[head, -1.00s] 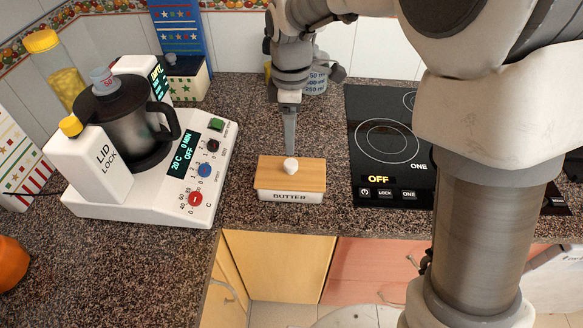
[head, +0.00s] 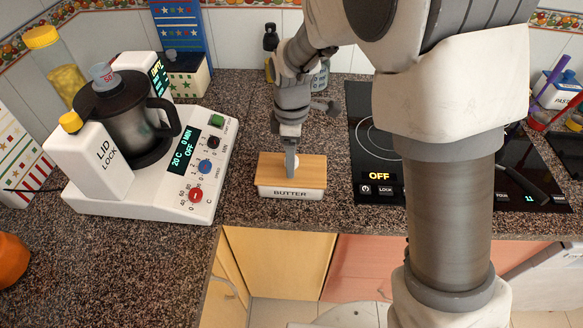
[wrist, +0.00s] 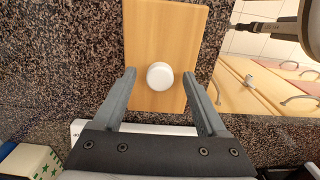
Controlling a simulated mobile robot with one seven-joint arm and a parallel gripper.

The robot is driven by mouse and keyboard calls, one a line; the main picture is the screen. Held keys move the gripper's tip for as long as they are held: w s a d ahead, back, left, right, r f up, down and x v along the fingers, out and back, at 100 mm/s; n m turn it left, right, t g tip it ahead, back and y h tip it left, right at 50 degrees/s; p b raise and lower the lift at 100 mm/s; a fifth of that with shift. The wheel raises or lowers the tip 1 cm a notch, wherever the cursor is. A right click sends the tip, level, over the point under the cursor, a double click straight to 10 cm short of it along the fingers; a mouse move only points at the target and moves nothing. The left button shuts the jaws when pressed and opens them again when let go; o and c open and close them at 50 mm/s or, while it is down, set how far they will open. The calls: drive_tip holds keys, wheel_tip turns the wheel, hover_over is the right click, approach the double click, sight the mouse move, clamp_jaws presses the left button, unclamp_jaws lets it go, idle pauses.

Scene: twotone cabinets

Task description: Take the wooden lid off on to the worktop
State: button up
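The wooden lid (head: 308,171) lies flat on the white butter dish (head: 290,192), which is lettered BUTTER and stands near the worktop's front edge. The lid also shows in the wrist view (wrist: 165,35), with its round white knob (wrist: 160,76) in the middle. My gripper (head: 290,170) is over the lid, pointing down, and partly hides the knob in the head view. In the wrist view the two fingers (wrist: 162,75) are apart, one on each side of the knob, with gaps on both sides. I cannot tell their exact height over the lid.
A white food processor (head: 160,190) with a dark jug stands to the left. A black hob (head: 365,150) lies to the right. Speckled worktop (head: 235,215) is bare between the processor and dish. A patterned box (head: 188,78) stands at the back.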

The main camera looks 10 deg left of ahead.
clamp_jaws()
drive_tip(key=shift+r, duration=0.1)
